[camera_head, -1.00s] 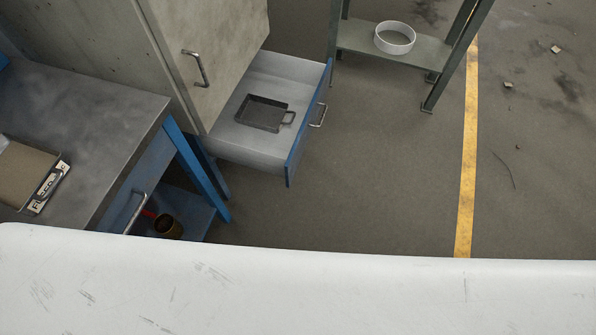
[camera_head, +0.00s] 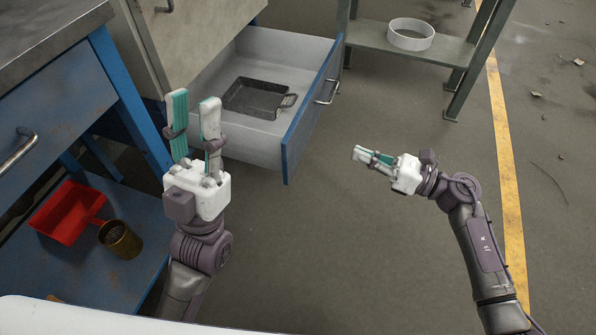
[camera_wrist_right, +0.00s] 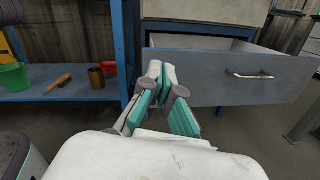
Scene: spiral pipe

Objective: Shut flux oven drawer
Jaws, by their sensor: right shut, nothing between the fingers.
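The drawer (camera_head: 312,110) of the grey cabinet (camera_head: 192,42) is pulled out. It has a blue front with a metal handle (camera_head: 327,92), and a dark square pan (camera_head: 258,97) lies inside. My left gripper (camera_head: 194,98) is open with its fingers pointing up, left of the drawer in the picture and seemingly empty. My right gripper (camera_head: 361,155) is shut and empty, in front of the drawer front and apart from it. In the right wrist view its fingertips (camera_wrist_right: 161,68) overlap the left part of the drawer front (camera_wrist_right: 210,72), with the handle (camera_wrist_right: 248,75) to the right.
A blue workbench (camera_head: 60,125) stands at the left, with a red dustpan (camera_head: 68,212) and a brown can (camera_head: 120,240) on its lower shelf. The floor right of the drawer is clear.

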